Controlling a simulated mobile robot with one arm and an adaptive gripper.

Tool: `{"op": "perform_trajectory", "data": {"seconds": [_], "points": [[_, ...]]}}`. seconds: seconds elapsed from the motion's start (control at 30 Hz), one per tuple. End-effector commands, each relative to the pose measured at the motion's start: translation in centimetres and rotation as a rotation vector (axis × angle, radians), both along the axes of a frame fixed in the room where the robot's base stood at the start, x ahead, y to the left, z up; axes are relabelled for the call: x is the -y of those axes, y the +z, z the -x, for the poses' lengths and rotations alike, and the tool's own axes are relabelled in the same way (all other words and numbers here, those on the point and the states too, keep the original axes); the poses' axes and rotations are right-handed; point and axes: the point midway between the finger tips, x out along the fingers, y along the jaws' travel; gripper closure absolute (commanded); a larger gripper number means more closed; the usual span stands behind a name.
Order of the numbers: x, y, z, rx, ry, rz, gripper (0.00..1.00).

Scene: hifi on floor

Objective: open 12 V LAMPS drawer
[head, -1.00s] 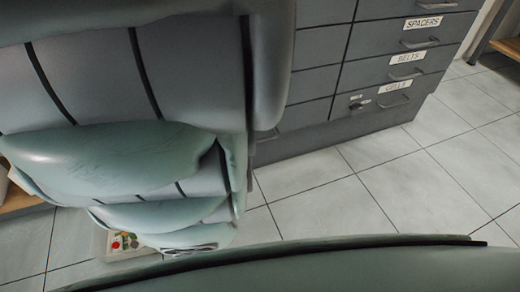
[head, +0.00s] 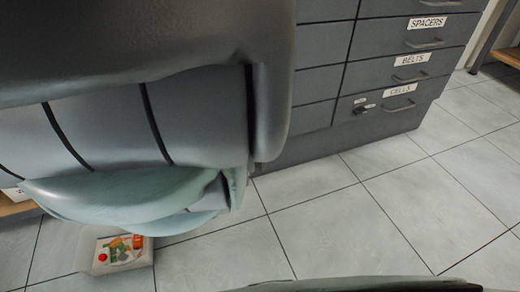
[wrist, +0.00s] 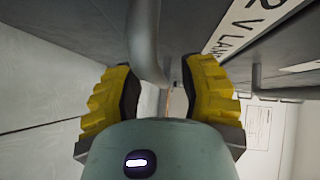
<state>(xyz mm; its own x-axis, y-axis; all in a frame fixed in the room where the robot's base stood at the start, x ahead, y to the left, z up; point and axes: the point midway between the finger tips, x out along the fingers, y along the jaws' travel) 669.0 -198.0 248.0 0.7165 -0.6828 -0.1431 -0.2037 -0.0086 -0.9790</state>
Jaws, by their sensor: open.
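In the wrist view the drawer label (wrist: 245,25), which reads in part "V LAM", is on a grey drawer front at the upper right. A grey bar handle (wrist: 146,40) runs down from the top edge and ends between the yellow fingers of my gripper (wrist: 160,95). The gripper is open, with one finger on each side of the handle. I cannot tell whether either finger touches it. In the head view my arm covers the left part of the cabinet, and neither the 12 V LAMPS drawer nor the gripper can be seen there.
The grey cabinet (head: 340,138) shows drawers labelled SPACERS (head: 427,23), BELTS (head: 411,60) and CELLS (head: 399,91), all shut. A clear bin (head: 135,262) of small coloured parts stands on the floor at lower left. The tiled floor (head: 350,215) before the cabinet is clear.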

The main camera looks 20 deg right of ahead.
Motion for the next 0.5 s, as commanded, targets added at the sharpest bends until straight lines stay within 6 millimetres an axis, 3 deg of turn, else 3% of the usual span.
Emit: {"op": "perform_trajectory", "data": {"seconds": [0.37,0.4,0.5], "points": [[0.42,-0.01,-0.42,0.0,0.0,0.0,0.59],[0.42,-0.01,-0.42,0.0,0.0,0.0,0.54],[0.41,-0.01,-0.42,0.0,0.0,0.0,0.65]]}}
